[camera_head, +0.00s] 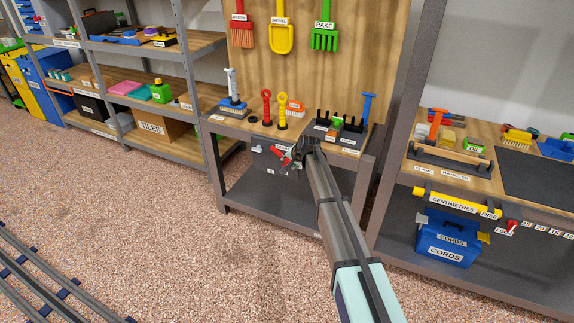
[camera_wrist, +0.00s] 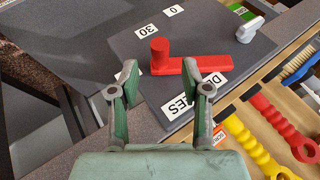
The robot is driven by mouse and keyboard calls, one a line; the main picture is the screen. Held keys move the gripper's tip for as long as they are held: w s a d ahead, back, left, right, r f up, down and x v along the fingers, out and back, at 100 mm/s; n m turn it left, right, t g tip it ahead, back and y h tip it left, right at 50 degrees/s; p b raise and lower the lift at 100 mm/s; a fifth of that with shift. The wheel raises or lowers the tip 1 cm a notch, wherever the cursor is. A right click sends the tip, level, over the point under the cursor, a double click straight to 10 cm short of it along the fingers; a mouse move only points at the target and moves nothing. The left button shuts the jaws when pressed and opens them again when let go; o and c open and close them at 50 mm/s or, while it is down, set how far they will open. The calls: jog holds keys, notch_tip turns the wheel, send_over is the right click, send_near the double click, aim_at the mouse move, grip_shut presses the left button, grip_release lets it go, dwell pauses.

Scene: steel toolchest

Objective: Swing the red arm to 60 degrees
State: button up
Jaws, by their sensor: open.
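The red arm (camera_wrist: 172,64) shows in the wrist view on a dark grey plate (camera_wrist: 130,45). White labels on the plate read 0, 30 and DEGREES; another label is partly hidden by a finger. My gripper (camera_wrist: 163,76) is open, one finger left of the knob and one over the arm's right part. I cannot tell whether the fingers touch it. In the head view my gripper (camera_head: 306,148) is by the bench front, beside the red arm (camera_head: 278,152).
A grey knob (camera_wrist: 250,28) stands right of the red piece. Red (camera_wrist: 285,128) and yellow (camera_wrist: 252,150) ring-ended tools lie at the right of the wrist view. The bench top (camera_head: 252,126) holds several tools above my gripper. Open floor (camera_head: 150,220) lies left of the bench.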

jog(key=v, duration=0.7)
jog(key=shift+f, duration=0.1)
jog(key=s+d+f+n+g+h+p, duration=0.1)
jog(key=s+d+f+n+g, duration=0.1)
jog(key=s+d+f, duration=0.55)
jog(key=s+d+f+n+g+h+p, duration=0.1)
jog(key=s+d+f+g, duration=0.1)
jog(key=s+f, duration=0.95)
jog(key=s+d+f+n+g+h+p, duration=0.15)
jog(key=s+d+f, duration=0.3)
jog(key=s, duration=0.95)
jog(key=s+d+f+g+p, duration=0.1)
jog(key=s+d+g, duration=0.1)
jog(key=s, duration=1.1)
jog(key=s+d+f+g+p, duration=0.2)
jog(key=s+d+g, duration=0.1)
jog(key=s, duration=1)
jog(key=s+d+f+g+p, duration=0.2)
jog(key=s+d, duration=0.2)
jog(key=s, duration=1)
jog(key=shift+f+n+g+h, duration=0.2)
jog(key=shift+n+g+h, duration=0.15)
jog(key=shift+h, duration=0.1)
